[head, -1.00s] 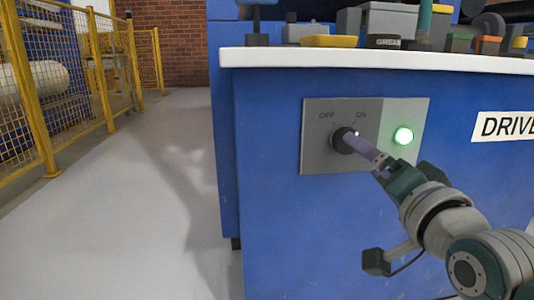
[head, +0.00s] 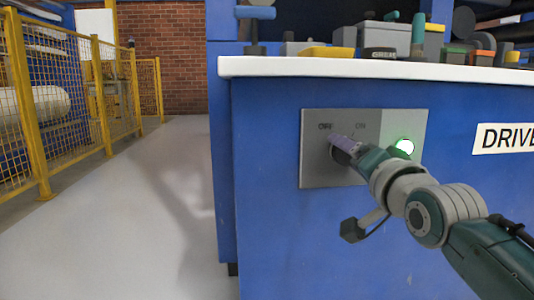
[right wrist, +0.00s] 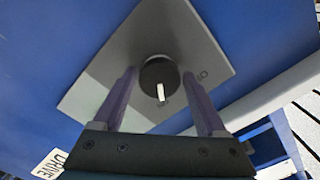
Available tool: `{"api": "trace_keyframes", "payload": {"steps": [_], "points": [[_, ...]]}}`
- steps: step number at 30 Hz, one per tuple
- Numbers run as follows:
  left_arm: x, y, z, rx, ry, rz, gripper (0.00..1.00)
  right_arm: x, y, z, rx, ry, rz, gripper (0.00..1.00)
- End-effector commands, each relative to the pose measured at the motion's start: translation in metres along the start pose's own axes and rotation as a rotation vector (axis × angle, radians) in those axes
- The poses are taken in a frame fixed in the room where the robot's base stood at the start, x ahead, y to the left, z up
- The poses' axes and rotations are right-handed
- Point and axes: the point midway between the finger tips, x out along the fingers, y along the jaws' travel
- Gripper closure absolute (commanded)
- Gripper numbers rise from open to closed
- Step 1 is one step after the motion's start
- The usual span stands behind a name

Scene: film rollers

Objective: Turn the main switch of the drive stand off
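The main switch is a round black knob (right wrist: 160,75) with a white mark, on a grey plate (head: 316,174) on the blue front of the drive stand (head: 275,220). The plate reads OFF at left and ON at right. In the right wrist view the mark points down, which matches the ON side. The green lamp (head: 405,146) beside the switch is lit. My right gripper (head: 337,144) is at the knob and mostly hides it in the head view. In the right wrist view its purple fingers (right wrist: 160,80) are open on either side, with visible gaps. My left gripper is not in view.
A white tabletop (head: 400,70) overhangs the plate, with several boxes and tools on it. A DRIVE sign (head: 508,138) is on the blue front at right. A yellow mesh fence (head: 112,90) stands at left. The grey floor (head: 150,200) between is clear.

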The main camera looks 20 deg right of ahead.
Motion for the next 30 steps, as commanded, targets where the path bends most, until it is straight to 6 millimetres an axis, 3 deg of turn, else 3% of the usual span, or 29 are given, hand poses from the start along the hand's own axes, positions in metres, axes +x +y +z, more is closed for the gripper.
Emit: {"api": "trace_keyframes", "payload": {"steps": [2, 17, 30], "points": [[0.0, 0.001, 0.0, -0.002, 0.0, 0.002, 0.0, 0.0, 0.0, 0.0, 0.0, 0.0, 0.0, 0.36], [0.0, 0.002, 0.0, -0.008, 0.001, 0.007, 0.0, 0.0, 0.0, 0.0, 0.0, 0.0, 0.0, 0.92], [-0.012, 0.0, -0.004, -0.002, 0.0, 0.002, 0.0, 0.0, -0.001, -0.001, -0.101, -0.001, 0.002, 0.92]]}}
